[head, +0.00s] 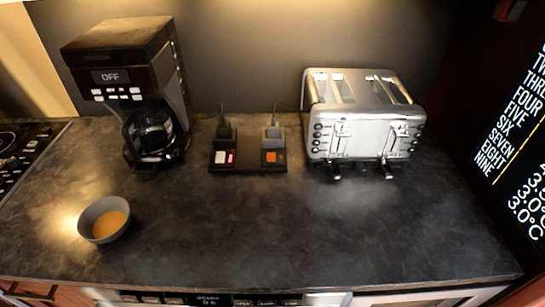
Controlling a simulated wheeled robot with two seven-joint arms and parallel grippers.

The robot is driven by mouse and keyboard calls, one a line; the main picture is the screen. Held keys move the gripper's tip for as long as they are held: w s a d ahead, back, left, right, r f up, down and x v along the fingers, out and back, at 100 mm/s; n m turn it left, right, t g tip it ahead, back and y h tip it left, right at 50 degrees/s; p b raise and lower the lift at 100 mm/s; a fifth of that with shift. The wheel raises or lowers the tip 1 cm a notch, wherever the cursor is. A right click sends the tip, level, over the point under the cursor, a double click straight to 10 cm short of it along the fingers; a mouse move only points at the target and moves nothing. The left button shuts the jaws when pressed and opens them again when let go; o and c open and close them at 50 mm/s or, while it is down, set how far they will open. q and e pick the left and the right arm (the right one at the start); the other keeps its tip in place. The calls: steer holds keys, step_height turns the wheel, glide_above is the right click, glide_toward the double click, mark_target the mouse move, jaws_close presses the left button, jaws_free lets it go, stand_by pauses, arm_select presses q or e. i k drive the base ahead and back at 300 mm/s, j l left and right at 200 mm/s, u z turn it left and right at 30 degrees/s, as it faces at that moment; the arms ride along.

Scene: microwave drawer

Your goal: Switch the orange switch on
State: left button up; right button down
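The orange switch (270,157) sits on the right part of a small black power strip (248,168) lying on the dark countertop, between the coffee maker and the toaster. To its left on the strip are a white switch (221,157) and a small red one (231,157). Two plugs stand in the strip behind the switches, a black one (224,130) on the left and a grey one (272,131) on the right. The picture is too small to tell the orange switch's position. Neither of my grippers shows in the head view.
A black coffee maker (130,80) marked OFF stands left of the strip. A silver toaster (362,120) stands to the right. A grey bowl (104,220) with tan contents sits front left. The countertop (270,230) in front of the strip is clear.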

mark_target(271, 157)
steer(key=k+l, duration=0.2)
steer(key=l, duration=0.15)
steer(key=k+l, duration=0.2)
steer(key=l, duration=0.2)
steer(key=k+l, duration=0.2)
steer(key=l, duration=0.15)
steer(key=l+u, duration=0.05)
